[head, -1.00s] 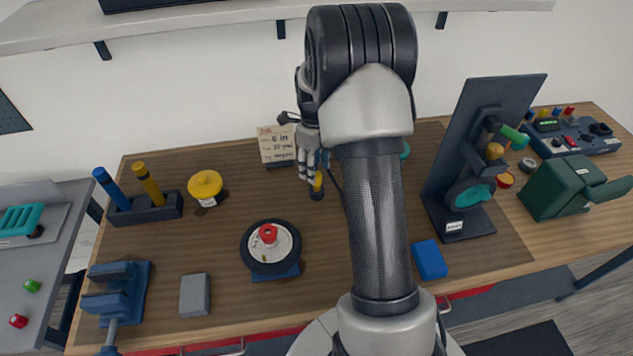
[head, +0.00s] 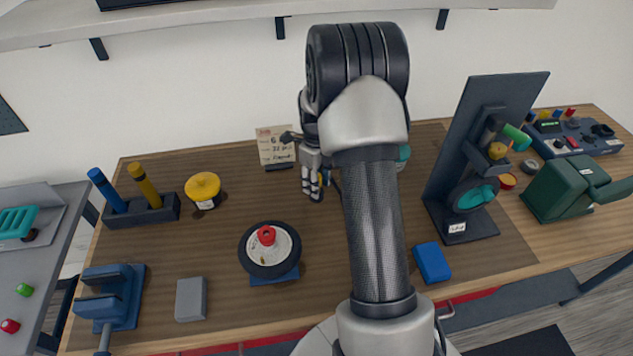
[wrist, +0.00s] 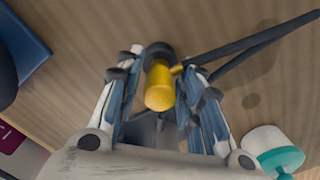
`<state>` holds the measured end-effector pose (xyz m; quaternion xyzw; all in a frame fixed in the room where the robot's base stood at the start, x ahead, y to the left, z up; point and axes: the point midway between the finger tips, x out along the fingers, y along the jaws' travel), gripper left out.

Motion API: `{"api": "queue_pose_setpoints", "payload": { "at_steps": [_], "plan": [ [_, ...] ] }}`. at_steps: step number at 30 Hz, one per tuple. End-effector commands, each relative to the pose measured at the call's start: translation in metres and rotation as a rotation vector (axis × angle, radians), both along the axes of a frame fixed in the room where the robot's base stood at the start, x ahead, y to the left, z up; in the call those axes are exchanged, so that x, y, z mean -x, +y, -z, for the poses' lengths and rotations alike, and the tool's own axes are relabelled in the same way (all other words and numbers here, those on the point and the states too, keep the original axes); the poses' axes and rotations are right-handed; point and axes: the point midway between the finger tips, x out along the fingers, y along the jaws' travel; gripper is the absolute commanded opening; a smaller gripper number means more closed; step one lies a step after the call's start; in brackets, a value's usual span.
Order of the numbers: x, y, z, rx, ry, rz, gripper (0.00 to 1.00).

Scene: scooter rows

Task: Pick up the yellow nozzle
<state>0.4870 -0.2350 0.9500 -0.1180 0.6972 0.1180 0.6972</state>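The yellow nozzle (wrist: 159,88) shows in the wrist view between my gripper's two fingers, with a dark round end at its far side. My gripper (wrist: 160,80) is open around it, with a narrow gap at each side; I cannot see firm contact. In the head view my gripper (head: 314,193) is low over the bench, behind my forearm. Only a sliver of the yellow nozzle (head: 321,187) shows there beside the fingers.
Dark thin rods (wrist: 235,47) run close to the right finger. A white and teal container (wrist: 272,150) stands at lower right in the wrist view. A small sign (head: 276,146) stands behind my gripper. A wheel (head: 270,250) and yellow-lidded pot (head: 203,188) lie to the left.

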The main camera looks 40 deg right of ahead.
Motion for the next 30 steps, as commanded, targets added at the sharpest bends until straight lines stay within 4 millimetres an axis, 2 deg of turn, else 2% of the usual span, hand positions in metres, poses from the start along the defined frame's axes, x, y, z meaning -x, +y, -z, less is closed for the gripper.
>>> {"api": "queue_pose_setpoints", "payload": {
  "at_steps": [2, 14, 24, 30],
  "plan": [
    [0.0, 0.0, 0.0, 0.0, 0.0, 0.0, 0.27],
    [0.0, 0.0, 0.0, 0.0, 0.0, 0.0, 0.0],
    [0.0, 0.0, -0.002, 0.0, 0.0, 0.0, 0.0],
    [0.0, 0.0, -0.017, 0.001, -0.001, 0.0, 0.0]
  ]
}}
